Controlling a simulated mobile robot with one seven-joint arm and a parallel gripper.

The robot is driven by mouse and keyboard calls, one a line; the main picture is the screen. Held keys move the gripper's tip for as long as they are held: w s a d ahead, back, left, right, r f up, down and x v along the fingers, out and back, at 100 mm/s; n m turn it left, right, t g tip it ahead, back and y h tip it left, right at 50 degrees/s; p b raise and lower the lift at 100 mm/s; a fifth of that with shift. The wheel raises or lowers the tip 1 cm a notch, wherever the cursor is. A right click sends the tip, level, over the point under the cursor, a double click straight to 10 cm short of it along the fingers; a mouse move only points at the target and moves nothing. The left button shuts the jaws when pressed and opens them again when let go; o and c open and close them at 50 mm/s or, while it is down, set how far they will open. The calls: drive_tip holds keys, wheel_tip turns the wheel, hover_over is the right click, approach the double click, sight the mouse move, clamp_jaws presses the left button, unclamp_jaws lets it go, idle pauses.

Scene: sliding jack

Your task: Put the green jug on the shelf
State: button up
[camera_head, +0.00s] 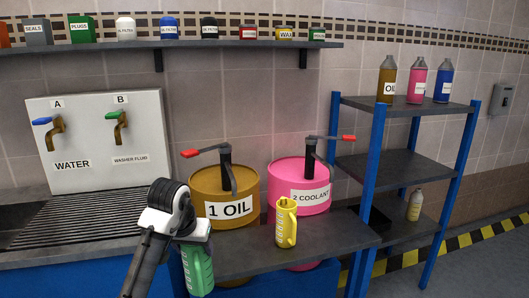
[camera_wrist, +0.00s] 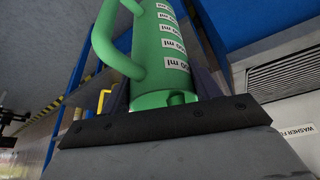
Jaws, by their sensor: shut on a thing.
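The green jug (camera_head: 197,270) hangs below my gripper (camera_head: 185,238) in the head view, in front of the bench edge. In the wrist view the green jug (camera_wrist: 165,45) fills the upper middle, with its handle at left and white volume labels on its side. My gripper (camera_wrist: 165,108) is shut on it. The grey shelf rack with blue posts (camera_head: 405,165) stands at the right. Its middle board looks bare. A long wall shelf (camera_head: 160,45) runs along the upper left. Which shelf the task means cannot be told.
A yellow jug (camera_head: 286,224) stands on the bench before the brown oil drum (camera_head: 208,190) and pink coolant drum (camera_head: 283,178). Several bottles stand on the rack's top; a pale bottle (camera_head: 415,205) and dark tray (camera_head: 372,218) are lower. Drum pump levers stick out.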

drive_tip(key=s+d+f, duration=0.3)
drive_tip(key=d+f, duration=0.3)
drive_tip(key=f, duration=0.8)
drive_tip(key=s+d+f, duration=0.4)
drive_tip(key=d+f, duration=0.2)
drive_tip(key=f, duration=0.9)
drive_tip(key=s+d+f+n, duration=0.1)
drive_tip(key=s+d+f, duration=0.2)
drive_tip(key=f, duration=1.1)
drive_tip(key=d, duration=0.2)
drive_tip(key=shift+s+d+f, duration=0.25)
drive_tip(key=shift+d+f, duration=0.15)
